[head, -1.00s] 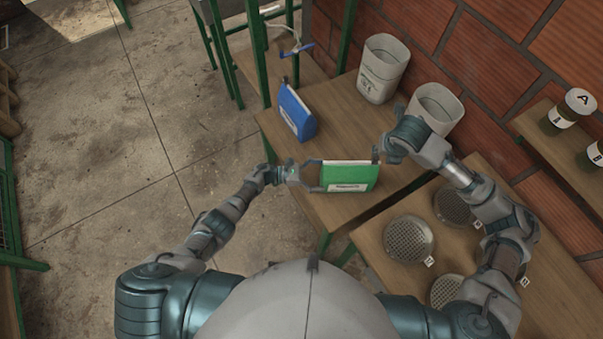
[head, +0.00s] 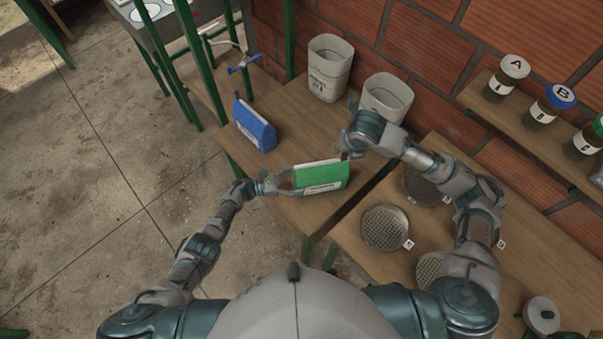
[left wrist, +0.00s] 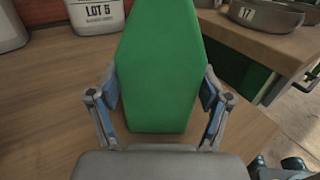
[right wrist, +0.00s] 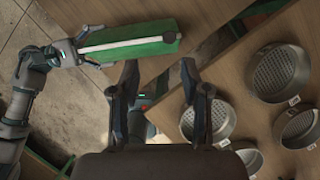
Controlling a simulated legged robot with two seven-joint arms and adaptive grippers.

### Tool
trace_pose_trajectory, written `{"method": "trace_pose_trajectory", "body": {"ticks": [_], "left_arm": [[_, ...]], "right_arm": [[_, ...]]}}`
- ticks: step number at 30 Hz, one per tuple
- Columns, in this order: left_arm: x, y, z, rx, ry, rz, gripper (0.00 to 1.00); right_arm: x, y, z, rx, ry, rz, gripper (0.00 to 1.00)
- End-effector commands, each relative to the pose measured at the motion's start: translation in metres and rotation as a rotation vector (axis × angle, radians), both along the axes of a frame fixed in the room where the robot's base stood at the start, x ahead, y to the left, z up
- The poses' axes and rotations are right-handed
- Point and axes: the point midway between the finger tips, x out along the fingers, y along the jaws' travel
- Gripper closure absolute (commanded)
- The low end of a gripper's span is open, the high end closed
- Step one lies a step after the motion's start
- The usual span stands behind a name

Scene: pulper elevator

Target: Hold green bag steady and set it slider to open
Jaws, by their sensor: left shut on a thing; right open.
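The green bag (head: 322,174) stands upright on the wooden table, with a white label on its front. My left gripper (head: 281,183) is shut on its left end; in the left wrist view the fingers press both sides of the bag (left wrist: 160,70). In the right wrist view a pale strip runs along the top of the bag (right wrist: 150,40). My right gripper (right wrist: 160,80) is open and empty, near the bag's right end and apart from it in that view.
A blue bag (head: 254,125) stands behind on the same table. Two pale buckets (head: 330,70) stand along the brick wall. Round sieves (head: 385,228) lie on the right-hand table, and jars (head: 507,78) stand on a shelf at right.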

Motion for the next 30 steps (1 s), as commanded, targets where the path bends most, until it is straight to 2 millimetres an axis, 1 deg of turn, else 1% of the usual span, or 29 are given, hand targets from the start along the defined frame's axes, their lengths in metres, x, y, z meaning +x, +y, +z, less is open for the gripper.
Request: {"method": "trace_pose_trajectory", "body": {"ticks": [3,5,9,12,15,17,21,24,27,30], "left_arm": [[-0.001,0.003,-0.001,0.0,0.0,0.0,0.83],[-0.001,0.004,-0.002,0.0,0.0,0.0,0.83],[-0.001,0.007,-0.002,-0.001,0.001,0.001,0.83],[-0.001,0.008,-0.003,-0.001,0.001,0.001,0.83],[-0.001,0.007,-0.003,0.001,0.001,0.001,0.83],[-0.001,0.006,-0.003,0.002,0.001,0.001,0.83],[0.0,0.005,-0.003,0.003,0.001,0.001,0.83],[0.0,0.004,-0.002,0.003,0.001,0.0,0.83],[0.0,0.004,-0.002,0.002,0.001,0.0,0.83],[0.0,0.004,-0.002,0.002,0.001,0.0,0.83]], "right_arm": [[0.003,-0.004,-0.017,0.023,-0.054,-0.028,0.54],[0.006,-0.011,-0.028,0.044,-0.111,-0.049,0.54],[0.007,-0.03,-0.055,0.089,-0.302,-0.074,0.54],[0.001,-0.044,-0.064,0.108,-0.451,-0.045,0.54],[-0.012,-0.052,-0.065,0.115,-0.582,0.023,0.54],[-0.022,-0.053,-0.065,0.12,-0.644,0.076,0.54],[-0.044,-0.049,-0.06,0.131,-0.745,0.199,0.54],[-0.056,-0.044,-0.058,0.138,-0.782,0.262,0.54],[-0.059,-0.04,-0.057,0.142,-0.802,0.293,0.54],[-0.053,-0.036,-0.06,0.144,-0.808,0.3,0.54]]}}
